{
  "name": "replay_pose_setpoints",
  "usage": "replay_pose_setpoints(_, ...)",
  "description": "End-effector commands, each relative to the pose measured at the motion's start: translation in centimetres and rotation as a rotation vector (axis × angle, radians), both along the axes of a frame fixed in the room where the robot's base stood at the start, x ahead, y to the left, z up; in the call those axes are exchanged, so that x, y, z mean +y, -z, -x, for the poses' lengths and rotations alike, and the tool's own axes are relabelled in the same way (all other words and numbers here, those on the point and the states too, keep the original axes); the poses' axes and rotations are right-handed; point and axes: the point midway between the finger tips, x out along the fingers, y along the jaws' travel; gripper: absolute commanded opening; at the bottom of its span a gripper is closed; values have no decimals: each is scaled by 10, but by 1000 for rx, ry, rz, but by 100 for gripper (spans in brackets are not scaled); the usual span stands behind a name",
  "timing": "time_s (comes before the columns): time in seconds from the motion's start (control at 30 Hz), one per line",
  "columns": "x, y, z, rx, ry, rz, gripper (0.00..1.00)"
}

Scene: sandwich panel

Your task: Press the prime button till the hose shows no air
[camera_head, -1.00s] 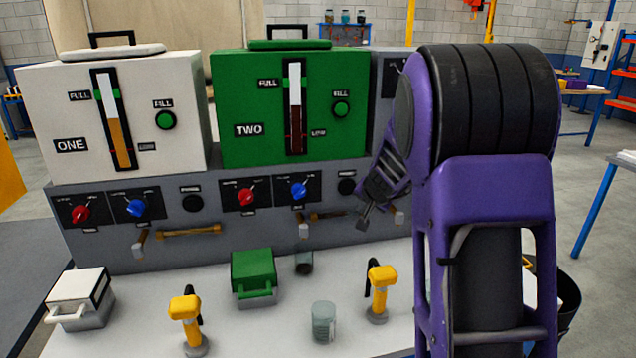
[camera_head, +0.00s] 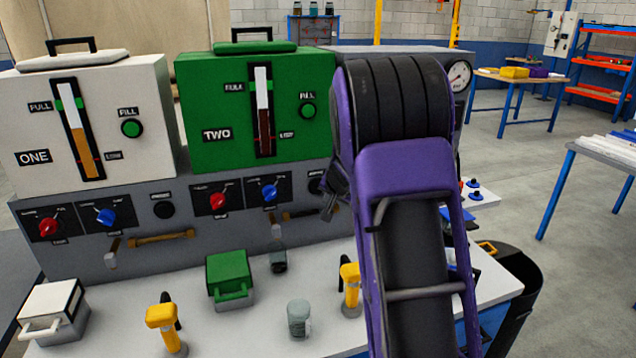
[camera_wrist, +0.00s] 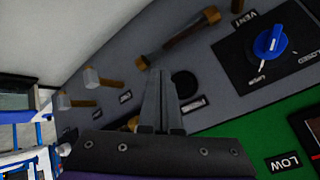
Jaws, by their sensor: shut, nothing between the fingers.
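The panel has two round black prime buttons, one under the white tank (camera_head: 163,209) and one under the green tank (camera_head: 315,186). My gripper (camera_head: 330,208) is beside the green tank's button, partly hidden by my arm. In the wrist view its fingers (camera_wrist: 160,72) are shut and empty, with the black button (camera_wrist: 184,83) just right of the tips; I cannot tell if they touch it. A brown hose (camera_wrist: 192,38) lies near the button in the wrist view, and partly shows in the head view (camera_head: 298,215). Whether it holds air is too small to tell.
The white tank (camera_head: 130,90) and green tank (camera_head: 205,95) stand above the panel. Yellow-handled tools (camera_head: 162,318), a green box (camera_head: 229,272), a white box (camera_head: 52,305) and a jar (camera_head: 299,318) stand on the bench.

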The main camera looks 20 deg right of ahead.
Motion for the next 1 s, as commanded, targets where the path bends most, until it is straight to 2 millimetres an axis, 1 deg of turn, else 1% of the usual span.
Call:
replay_pose_setpoints(0.03,0,-5,-8,2,-1,0,0)
replay_pose_setpoints(0.2,0,-3,-29,1,-1,1,0)
replay_pose_setpoints(0.4,0,-1,-43,0,-1,1,0)
replay_pose_setpoints(0.57,0,0,-46,1,-1,0,0)
replay_pose_setpoints(1.0,0,0,-46,0,0,0,0)
